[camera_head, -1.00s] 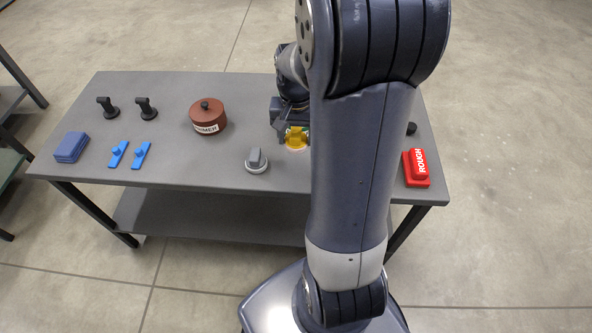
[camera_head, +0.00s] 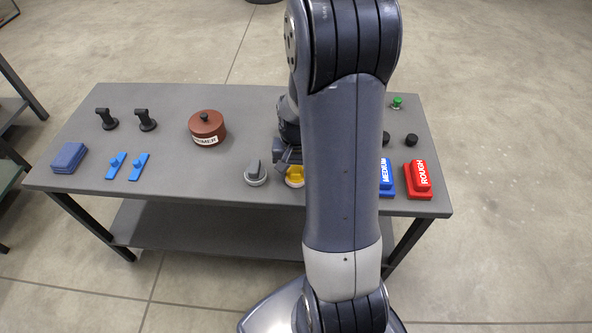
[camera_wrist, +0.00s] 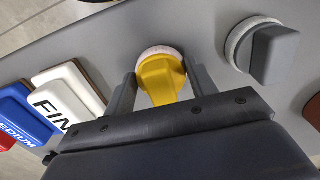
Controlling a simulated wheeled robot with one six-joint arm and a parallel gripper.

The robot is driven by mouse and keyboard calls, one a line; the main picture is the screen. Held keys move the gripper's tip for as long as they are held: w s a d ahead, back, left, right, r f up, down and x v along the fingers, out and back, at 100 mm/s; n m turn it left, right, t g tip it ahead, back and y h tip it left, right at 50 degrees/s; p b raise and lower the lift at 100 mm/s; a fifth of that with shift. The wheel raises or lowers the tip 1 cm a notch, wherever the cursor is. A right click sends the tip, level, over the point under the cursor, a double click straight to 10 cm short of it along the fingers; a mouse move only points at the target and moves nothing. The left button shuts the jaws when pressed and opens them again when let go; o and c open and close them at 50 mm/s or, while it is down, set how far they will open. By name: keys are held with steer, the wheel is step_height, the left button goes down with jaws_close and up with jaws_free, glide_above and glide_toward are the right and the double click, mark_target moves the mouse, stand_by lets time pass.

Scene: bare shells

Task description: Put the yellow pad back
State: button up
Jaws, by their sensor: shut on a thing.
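The yellow pad (camera_head: 294,177) has a round base with a pale rim and a raised yellow grip. It is near the front edge of the grey table (camera_head: 220,180), just right of a grey pad (camera_head: 256,176) of the same shape. In the wrist view the yellow pad (camera_wrist: 158,78) sits between the two fingers of my gripper (camera_wrist: 162,90), which is shut on its grip. The pad looks level and at or very close to the tabletop; I cannot tell whether it touches. In the head view my arm hides most of my gripper (camera_head: 288,158).
Right of my arm are a blue MEDIUM block (camera_head: 387,178) and a red ROUGH block (camera_head: 418,178). A white block (camera_wrist: 72,88) shows beside the blue one in the wrist view. A brown lidded pot (camera_head: 207,128) stands at the back. Blue pieces (camera_head: 139,166) lie at left.

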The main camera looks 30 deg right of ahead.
mark_target(296, 168)
steer(key=o, duration=0.9)
steer(key=shift+o, duration=0.2)
steer(key=shift+r, duration=0.1)
step_height(296, 168, up, 12)
steer(key=p, duration=0.2)
